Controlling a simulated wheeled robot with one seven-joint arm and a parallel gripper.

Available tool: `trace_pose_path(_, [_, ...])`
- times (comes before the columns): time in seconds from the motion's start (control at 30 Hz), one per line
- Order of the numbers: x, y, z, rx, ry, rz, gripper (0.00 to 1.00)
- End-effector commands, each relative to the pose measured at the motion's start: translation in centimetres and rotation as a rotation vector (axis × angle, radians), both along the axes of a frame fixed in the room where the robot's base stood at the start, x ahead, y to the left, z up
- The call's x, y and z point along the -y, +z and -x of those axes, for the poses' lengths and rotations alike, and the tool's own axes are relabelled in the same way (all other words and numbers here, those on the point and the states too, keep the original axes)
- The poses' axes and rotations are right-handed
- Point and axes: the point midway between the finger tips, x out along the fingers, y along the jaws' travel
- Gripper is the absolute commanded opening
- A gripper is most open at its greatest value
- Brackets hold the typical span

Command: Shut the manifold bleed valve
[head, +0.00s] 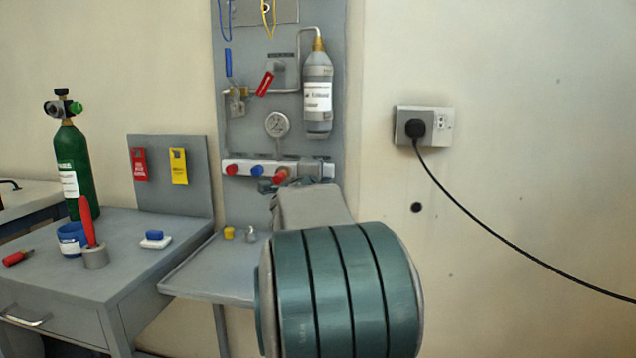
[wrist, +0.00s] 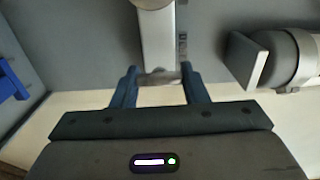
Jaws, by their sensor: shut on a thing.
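The manifold (head: 245,168) is a pale horizontal bar low on the grey wall panel, with a red knob (head: 232,170) at left, a blue knob (head: 257,171) in the middle and another red knob (head: 281,175) at right. My gripper (head: 283,183) is at the right part of the bar, close to the right red knob, partly hidden by my arm.
Above the manifold are a round gauge (head: 277,125), a red lever (head: 265,84) and a labelled bottle (head: 317,95). A shelf (head: 215,275) with small fittings is below. A desk (head: 115,270) with a green cylinder (head: 72,165) is left. A cable hangs from the outlet (head: 440,128) at right.

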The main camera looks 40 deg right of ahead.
Motion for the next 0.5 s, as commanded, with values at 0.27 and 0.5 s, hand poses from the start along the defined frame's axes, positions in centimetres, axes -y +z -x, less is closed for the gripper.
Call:
trace_pose_path(0.27, [-0.02,-0.13,-0.02,0.026,0.001,-0.025,0.17])
trace_pose_path(0.5, [-0.02,-0.11,-0.03,0.027,0.001,-0.026,0.17])
